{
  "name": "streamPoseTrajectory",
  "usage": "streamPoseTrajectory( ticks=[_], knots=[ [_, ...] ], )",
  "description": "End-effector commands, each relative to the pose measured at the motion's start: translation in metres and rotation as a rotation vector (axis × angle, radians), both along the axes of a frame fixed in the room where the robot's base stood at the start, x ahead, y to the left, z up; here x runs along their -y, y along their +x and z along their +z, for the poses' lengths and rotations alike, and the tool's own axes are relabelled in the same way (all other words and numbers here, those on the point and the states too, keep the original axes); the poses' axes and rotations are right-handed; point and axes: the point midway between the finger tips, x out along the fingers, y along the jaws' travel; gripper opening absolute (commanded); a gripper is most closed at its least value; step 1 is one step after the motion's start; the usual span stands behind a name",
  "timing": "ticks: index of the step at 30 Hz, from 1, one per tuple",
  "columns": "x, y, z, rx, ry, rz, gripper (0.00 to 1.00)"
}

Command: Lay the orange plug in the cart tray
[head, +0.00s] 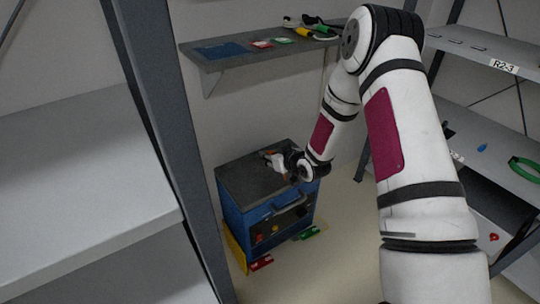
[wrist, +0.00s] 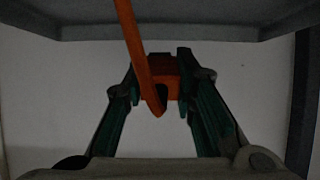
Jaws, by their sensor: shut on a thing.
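In the wrist view, my gripper (wrist: 163,75) is shut on the orange plug (wrist: 163,68). A long orange strip runs from it up past the top edge. In the head view my gripper (head: 272,160) is over the dark grey top of the blue cart (head: 236,222); I cannot tell its height above it. The plug is too small to make out clearly there. The cart has a bar handle and an open front with small orange and yellow things inside. The cart tray is not clearly distinguishable from the dark top.
A wall shelf (head: 215,62) with a blue mat and small items hangs above the cart. A grey rack post (head: 165,150) and shelves stand at left, another rack (head: 500,120) at right. Red (head: 261,262) and green (head: 308,233) pieces lie on the floor by the cart.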

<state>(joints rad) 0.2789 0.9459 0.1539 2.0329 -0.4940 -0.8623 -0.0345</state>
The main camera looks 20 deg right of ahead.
Motion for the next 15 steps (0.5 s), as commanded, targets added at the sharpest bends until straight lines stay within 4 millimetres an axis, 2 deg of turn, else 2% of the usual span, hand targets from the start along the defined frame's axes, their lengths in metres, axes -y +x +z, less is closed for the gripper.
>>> streamPoseTrajectory(
  ticks=[15],
  knots=[
    [0.000, 0.000, -0.045, 0.001, -0.001, 0.000, 0.00]
  ],
)
